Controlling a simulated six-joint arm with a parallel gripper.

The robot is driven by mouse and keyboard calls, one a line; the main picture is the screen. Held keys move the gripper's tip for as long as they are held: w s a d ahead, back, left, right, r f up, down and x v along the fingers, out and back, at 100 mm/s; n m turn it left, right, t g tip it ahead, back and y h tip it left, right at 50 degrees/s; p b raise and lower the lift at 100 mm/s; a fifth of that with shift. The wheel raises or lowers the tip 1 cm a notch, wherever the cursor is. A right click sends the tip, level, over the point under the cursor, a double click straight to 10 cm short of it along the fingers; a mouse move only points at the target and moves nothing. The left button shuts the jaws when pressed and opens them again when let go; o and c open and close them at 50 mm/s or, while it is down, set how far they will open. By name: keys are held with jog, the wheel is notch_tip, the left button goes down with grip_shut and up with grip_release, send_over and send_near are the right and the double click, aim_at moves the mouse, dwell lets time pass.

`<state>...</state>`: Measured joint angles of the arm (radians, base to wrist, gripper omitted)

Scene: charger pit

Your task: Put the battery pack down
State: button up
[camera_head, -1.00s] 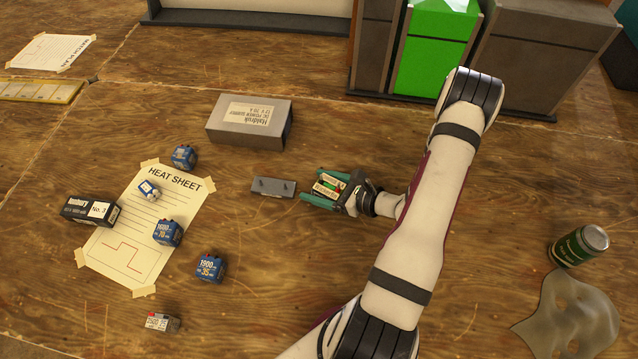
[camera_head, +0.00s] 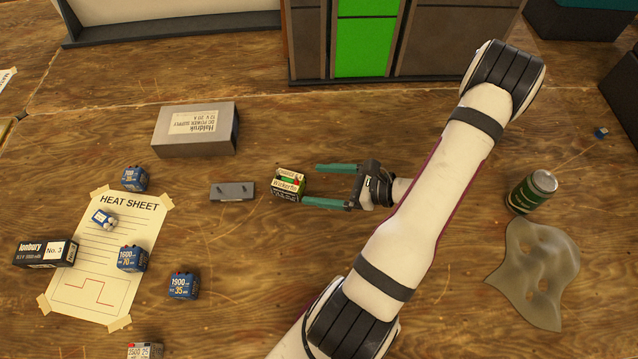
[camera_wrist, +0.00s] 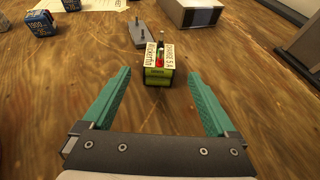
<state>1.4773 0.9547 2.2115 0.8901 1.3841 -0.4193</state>
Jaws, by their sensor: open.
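The battery pack (camera_head: 288,185), a small block with a green, white and dark label, rests on the wooden floor just right of a small grey block with two posts (camera_head: 232,191). My gripper (camera_head: 316,186) is open, its two teal fingers apart and empty, to the right of the pack. In the wrist view the pack (camera_wrist: 159,68) stands beyond the fingertips, roughly centred between them, with a gap. My gripper also shows there (camera_wrist: 160,85), with nothing between the fingers.
A grey power supply (camera_head: 197,130) stands behind the grey block. Several blue packs (camera_head: 183,285) lie on and around a taped heat sheet (camera_head: 130,225) at left. A green can (camera_head: 533,193) and a grey mask (camera_head: 535,265) lie at right. Cabinets (camera_head: 365,40) stand at the back.

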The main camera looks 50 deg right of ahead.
jog(key=shift+s, duration=0.15)
jog(key=a+r+n+g+y, duration=0.2)
jog(key=a+r+n+g, duration=0.5)
jog(key=a, duration=0.3)
jog(key=a+r+n+g+y, duration=0.2)
jog(key=a+r+n+g, duration=0.3)
jog(key=a+r+n, duration=0.35)
jog(key=s+a+r+n+h, duration=0.2)
jog(key=s+a+n+h, duration=0.3)
jog(key=n, duration=0.5)
jog(key=s+h, duration=0.2)
jog(key=s, duration=0.1)
jog(key=shift+s+a+g, duration=0.2)
jog(key=shift+s+g, duration=0.2)
jog(key=shift+n, duration=0.25)
